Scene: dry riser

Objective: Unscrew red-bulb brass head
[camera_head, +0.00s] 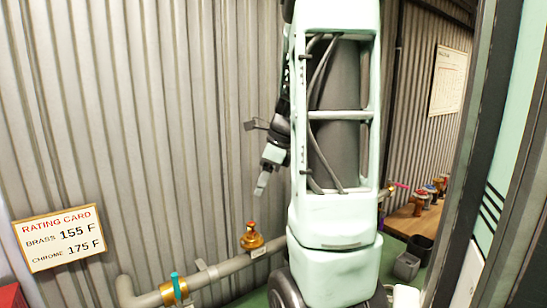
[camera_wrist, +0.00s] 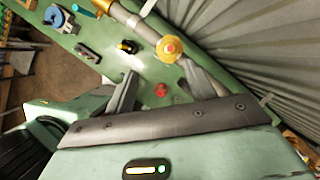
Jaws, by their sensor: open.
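A brass head (camera_head: 251,240) with a small orange-red top stands upright on the grey pipe in the head view, with a pale tag beside it. A small red object (camera_wrist: 161,90) shows between the fingers, against the green surface.
A rating card (camera_head: 60,238) reads brass 155 F, chrome 175 F. A teal-handled valve (camera_head: 175,287) sits on the pipe at left. A wooden bench (camera_head: 408,222) with several coloured fittings and grey bins (camera_head: 406,265) stand at right. Corrugated wall backs the pipe closely.

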